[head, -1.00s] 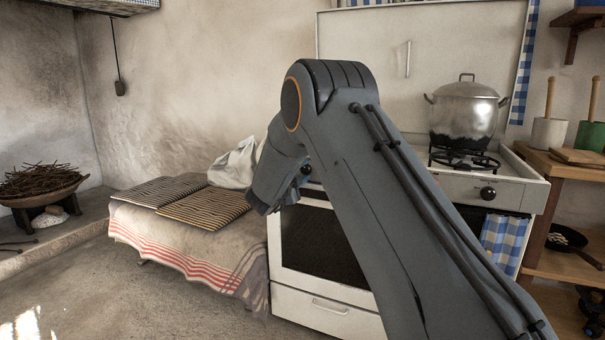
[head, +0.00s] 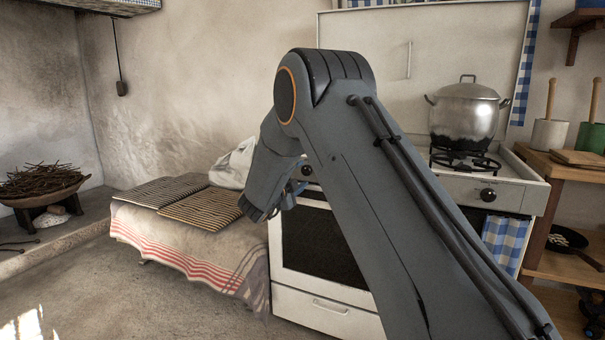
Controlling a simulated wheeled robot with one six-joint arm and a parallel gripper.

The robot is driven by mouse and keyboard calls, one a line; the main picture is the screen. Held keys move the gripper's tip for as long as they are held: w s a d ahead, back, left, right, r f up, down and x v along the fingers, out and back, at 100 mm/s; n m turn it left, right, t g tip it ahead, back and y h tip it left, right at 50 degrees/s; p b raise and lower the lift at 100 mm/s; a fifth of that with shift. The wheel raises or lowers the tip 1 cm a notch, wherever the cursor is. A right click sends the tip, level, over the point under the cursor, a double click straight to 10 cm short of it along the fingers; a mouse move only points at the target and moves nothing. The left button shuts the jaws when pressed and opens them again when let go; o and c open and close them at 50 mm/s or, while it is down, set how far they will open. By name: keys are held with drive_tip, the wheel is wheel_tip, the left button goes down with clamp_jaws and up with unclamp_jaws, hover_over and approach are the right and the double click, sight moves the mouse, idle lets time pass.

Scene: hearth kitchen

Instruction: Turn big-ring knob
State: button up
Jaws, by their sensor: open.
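The white stove (head: 345,308) stands at the centre, partly behind my arm. A black round knob (head: 488,195) shows on the right of its front panel. Another dark knob (head: 306,170) shows at the panel's left, just beside my arm. The middle of the panel is hidden by my arm, and I cannot tell which knob is the big-ring one. My gripper (head: 290,197) shows only in part at the low end of my forearm, in front of the stove's left side. It is open, its fingertips are unclear, and it appears apart from both knobs.
A steel pot (head: 466,112) stands on the right burner (head: 462,160). A cloth-covered bench (head: 190,246) with slatted mats (head: 205,207) is left of the stove. A wooden shelf (head: 565,265) stands at right. The floor at front left is clear.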

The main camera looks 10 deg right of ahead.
drive_tip(key=shift+v, duration=2.1)
